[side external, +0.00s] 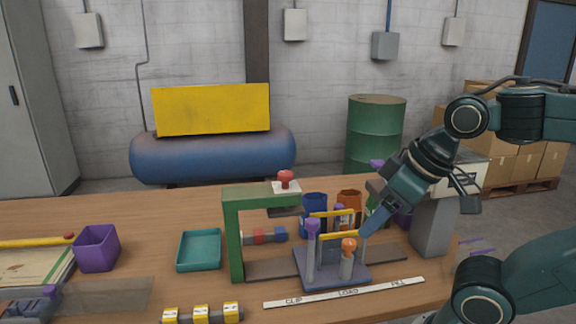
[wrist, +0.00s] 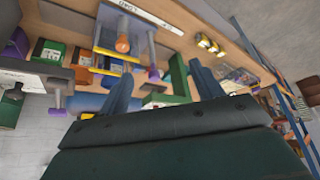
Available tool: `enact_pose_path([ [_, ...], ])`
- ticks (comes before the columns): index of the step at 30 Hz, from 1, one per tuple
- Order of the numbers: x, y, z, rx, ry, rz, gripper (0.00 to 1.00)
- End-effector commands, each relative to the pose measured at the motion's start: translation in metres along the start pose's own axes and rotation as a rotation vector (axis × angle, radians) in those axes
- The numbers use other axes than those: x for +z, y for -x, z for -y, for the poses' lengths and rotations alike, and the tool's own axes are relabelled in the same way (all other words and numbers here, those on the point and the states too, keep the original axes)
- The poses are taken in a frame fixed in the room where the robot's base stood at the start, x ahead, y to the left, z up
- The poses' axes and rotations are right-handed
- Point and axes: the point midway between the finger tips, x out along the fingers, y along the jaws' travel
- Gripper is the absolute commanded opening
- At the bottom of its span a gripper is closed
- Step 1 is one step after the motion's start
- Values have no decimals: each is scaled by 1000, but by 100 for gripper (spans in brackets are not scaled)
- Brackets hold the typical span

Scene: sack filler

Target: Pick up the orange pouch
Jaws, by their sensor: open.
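An orange container-like thing (side external: 349,199), which may be the orange pouch, stands behind the small rack on the table in the side view. Its lower part is hidden by the rack. My gripper (side external: 418,212) is open, above and to the right of the rack. Its near finger slants down close to the rack's right side; I cannot tell if they touch. In the wrist view my two fingers (wrist: 163,72) stand apart with nothing held between them.
The rack (side external: 320,270) carries purple-topped and orange-topped posts and yellow bars. A blue container (side external: 314,203) stands left of the orange one. A green frame (side external: 236,240) with a red knob, a teal tray (side external: 199,268) and a purple bin (side external: 96,249) are farther left. A grey block (side external: 434,228) is at right.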

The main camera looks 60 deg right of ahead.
Motion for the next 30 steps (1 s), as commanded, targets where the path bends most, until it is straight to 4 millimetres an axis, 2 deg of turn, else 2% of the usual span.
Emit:
enact_pose_path([
  [8, -8, 0, -4, 9, -57, 13, 65],
  [14, -30, 0, -16, 40, -245, 52, 65],
  [23, -79, -9, -56, 124, -689, 127, 65],
  [30, -112, -25, -99, 206, -1057, 175, 65],
])
